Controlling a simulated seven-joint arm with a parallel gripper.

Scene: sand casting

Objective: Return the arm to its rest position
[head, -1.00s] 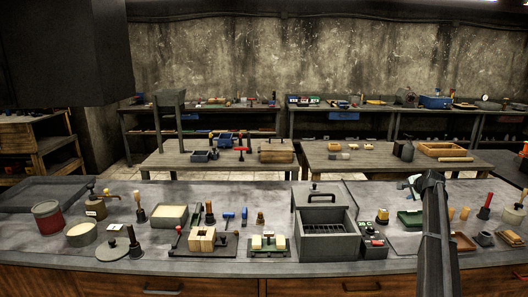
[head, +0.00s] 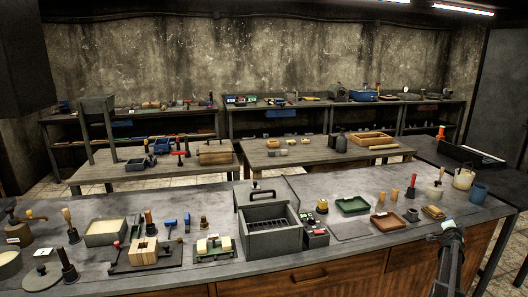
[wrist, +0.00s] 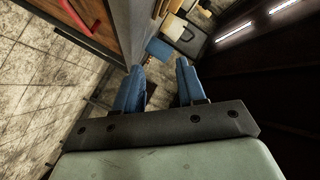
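My gripper (wrist: 159,78) shows in the wrist view with its two blue fingers apart and nothing between them. In the head view my gripper (head: 449,227) is at the lower right, at the end of my dark arm, in front of the bench's front edge. Its fingers are too small to make out there. The grey workbench (head: 345,238) runs across the foreground, and my arm overlaps its front right part in the picture.
The bench holds a grey box with a grate (head: 270,228), a wooden block mould (head: 144,251), a green tray (head: 352,205) and a brown tray (head: 387,221). A white cup (head: 463,179) and a blue cup (head: 479,193) stand at the right. Floor shows below the right end.

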